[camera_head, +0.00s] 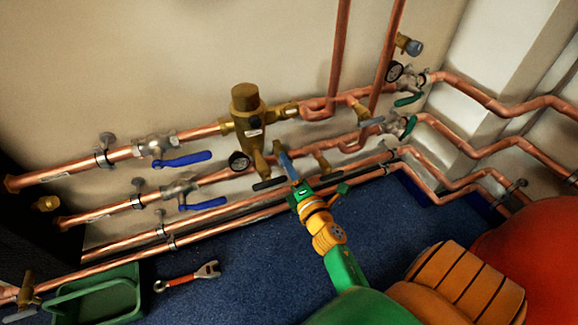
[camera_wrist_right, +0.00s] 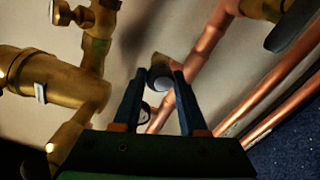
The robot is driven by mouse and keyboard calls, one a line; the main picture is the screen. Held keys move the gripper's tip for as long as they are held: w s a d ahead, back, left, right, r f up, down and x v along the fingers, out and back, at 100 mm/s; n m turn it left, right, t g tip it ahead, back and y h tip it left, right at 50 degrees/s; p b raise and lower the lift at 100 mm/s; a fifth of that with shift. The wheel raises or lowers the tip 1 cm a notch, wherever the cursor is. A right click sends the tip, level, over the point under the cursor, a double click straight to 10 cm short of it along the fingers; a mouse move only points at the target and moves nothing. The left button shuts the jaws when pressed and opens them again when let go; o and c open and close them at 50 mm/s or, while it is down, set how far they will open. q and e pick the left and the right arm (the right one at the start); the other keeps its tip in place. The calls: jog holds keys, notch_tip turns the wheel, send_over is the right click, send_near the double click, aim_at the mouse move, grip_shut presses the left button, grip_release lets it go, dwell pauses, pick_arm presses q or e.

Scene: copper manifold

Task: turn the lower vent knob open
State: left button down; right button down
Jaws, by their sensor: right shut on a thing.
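The lower vent knob (camera_wrist_right: 161,80) shows in the right wrist view as a short brass piece with a pale round end. It sits between the tips of the two dark fingers of my right gripper (camera_wrist_right: 159,74). In the head view my right gripper (camera_head: 281,153) reaches up to the pipes beside the brass body of the manifold, shut on the knob. The fingers largely hide the knob there, and I cannot tell its turn angle. My left gripper is not in view.
Copper pipes (camera_head: 95,165) run along the wall, with blue lever handles (camera_head: 183,159) at left and green ones (camera_head: 408,99) at right. A brass cylinder (camera_head: 246,110) stands close to my gripper. A wrench (camera_head: 190,277) and green tray (camera_head: 110,285) lie on the blue floor.

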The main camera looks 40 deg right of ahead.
dwell(0.4)
jog(key=shift+c, duration=2.2)
grip_release()
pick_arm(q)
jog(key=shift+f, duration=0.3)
pick_arm(e)
jog(key=v, duration=0.7)
